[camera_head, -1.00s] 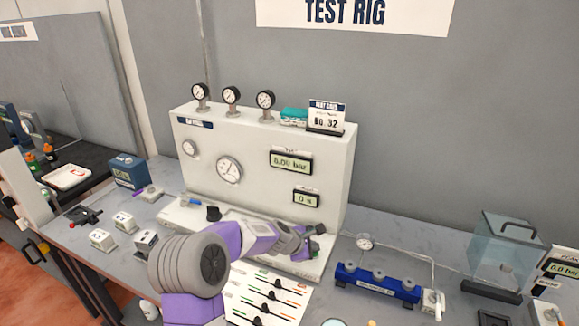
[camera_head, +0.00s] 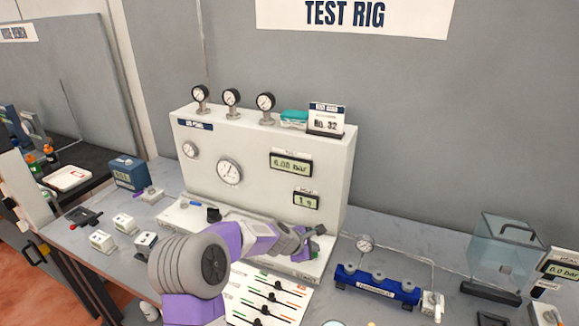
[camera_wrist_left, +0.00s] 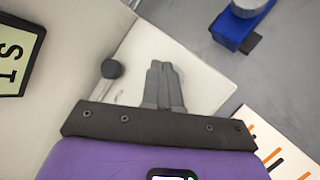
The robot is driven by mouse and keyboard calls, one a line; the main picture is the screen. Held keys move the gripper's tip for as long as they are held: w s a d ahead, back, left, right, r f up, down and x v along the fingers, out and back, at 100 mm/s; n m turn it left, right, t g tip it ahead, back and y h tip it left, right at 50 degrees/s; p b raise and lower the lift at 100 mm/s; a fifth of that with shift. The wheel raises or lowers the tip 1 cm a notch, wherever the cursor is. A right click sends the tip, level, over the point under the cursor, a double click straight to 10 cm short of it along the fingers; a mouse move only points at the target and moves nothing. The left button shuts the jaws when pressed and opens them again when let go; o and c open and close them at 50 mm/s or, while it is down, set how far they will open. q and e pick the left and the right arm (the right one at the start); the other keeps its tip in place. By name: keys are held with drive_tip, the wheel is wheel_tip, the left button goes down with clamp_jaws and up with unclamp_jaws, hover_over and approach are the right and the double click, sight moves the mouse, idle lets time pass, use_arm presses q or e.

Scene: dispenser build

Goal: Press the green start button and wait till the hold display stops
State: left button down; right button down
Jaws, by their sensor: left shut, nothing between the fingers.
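The white test panel (camera_head: 250,165) stands at the back of the bench. Its hold display (camera_head: 306,200) reads about 1 s; a corner of a display (camera_wrist_left: 15,55) also shows in the left wrist view. My left gripper (camera_head: 318,236) is shut and empty, at the right end of the panel's front ledge. In the left wrist view the closed fingertips (camera_wrist_left: 160,66) point down onto the white ledge (camera_wrist_left: 165,45), beside a black knob (camera_wrist_left: 112,69). The green start button is not clearly visible; the fingers hide that spot. My right gripper is not in view.
A pressure display (camera_head: 291,163) reads about 6.00 bar. A blue manifold (camera_head: 378,286) lies to the right of the ledge, and a clear box (camera_head: 505,245) stands farther right. A printed sheet (camera_head: 265,296) lies in front. Small white boxes (camera_head: 102,241) stand at left.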

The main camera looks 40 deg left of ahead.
use_arm(q)
drive_tip(key=shift+r+p, duration=2.75)
drive_tip(key=shift+r, duration=0.3)
drive_tip(key=shift+f, duration=0.1)
